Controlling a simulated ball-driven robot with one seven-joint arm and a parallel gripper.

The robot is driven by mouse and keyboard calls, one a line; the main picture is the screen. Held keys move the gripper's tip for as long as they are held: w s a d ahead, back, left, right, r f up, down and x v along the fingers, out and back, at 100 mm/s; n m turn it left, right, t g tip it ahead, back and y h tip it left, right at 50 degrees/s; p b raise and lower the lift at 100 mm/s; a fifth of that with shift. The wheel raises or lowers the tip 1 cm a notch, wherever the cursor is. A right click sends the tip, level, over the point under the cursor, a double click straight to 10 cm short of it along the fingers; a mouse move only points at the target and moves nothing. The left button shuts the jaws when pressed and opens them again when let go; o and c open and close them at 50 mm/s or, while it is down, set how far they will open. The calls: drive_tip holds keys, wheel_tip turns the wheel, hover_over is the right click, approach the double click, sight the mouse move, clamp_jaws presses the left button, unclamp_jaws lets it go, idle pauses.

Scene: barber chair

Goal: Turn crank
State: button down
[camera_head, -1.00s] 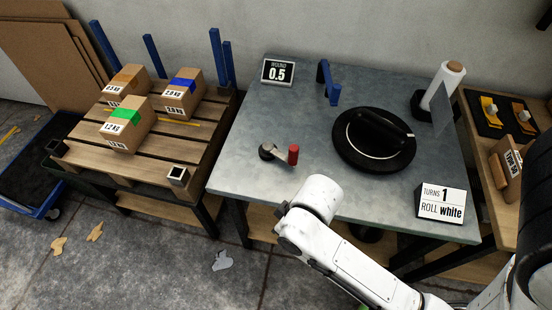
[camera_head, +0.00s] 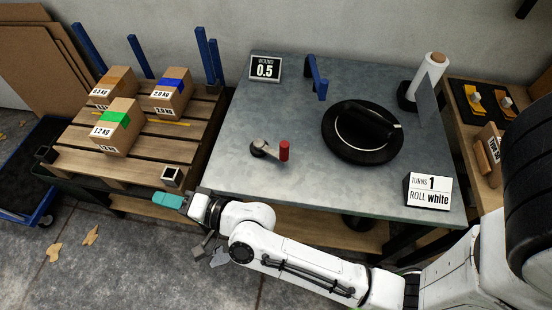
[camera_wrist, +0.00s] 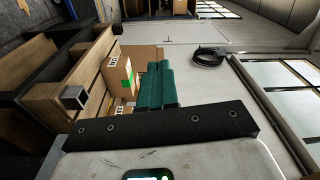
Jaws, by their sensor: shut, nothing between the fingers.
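The crank (camera_head: 268,150) stands on the left part of the grey metal table, with a grey hub at its left end and an upright red handle (camera_head: 284,150) at its right end. The handle is free; nothing touches it. My gripper (camera_head: 160,198) has teal fingers and is at the table's front left corner, left of and nearer than the crank, pointing left toward the pallet. In the wrist view my gripper (camera_wrist: 155,66) shows its teal fingers together with nothing between them. The crank does not show in the wrist view.
A display reading 0.5 (camera_head: 265,68) and a blue bracket (camera_head: 316,76) stand at the table's back. A black turntable (camera_head: 335,152), a white film roll (camera_head: 430,72) and a "TURNS 1, ROLL white" sign (camera_head: 428,191) are right. A pallet (camera_head: 70,160) with boxes is left.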

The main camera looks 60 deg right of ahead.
drive_tip(key=w+d+r+m+t+h, duration=0.2)
drive_tip(key=d+r+m+t+h, duration=0.15)
drive_tip(key=m+h, duration=0.5)
drive_tip(key=m+g+h+p, duration=0.3)
drive_tip(key=m+g+h, duration=1.4)
drive_tip(key=m, duration=1.5)
approach(282, 154)
drive_tip(key=d+r+g+y+p, duration=0.1)
drive_tip(key=w+d+r+g+p, duration=0.1)
drive_tip(key=d+p, duration=0.1)
drive_tip(key=d+r+g+y+p, duration=0.1)
drive_tip(key=shift+w+d+r+n+y, duration=0.15)
drive_tip(key=shift+w+d+n+y, duration=0.1)
drive_tip(key=shift+d+y, duration=0.1)
drive_tip(key=shift+w+d+p, duration=0.1)
drive_tip(key=shift+d+p, duration=0.25)
drive_tip(key=shift+d, duration=0.5)
drive_tip(key=shift+t, duration=0.25)
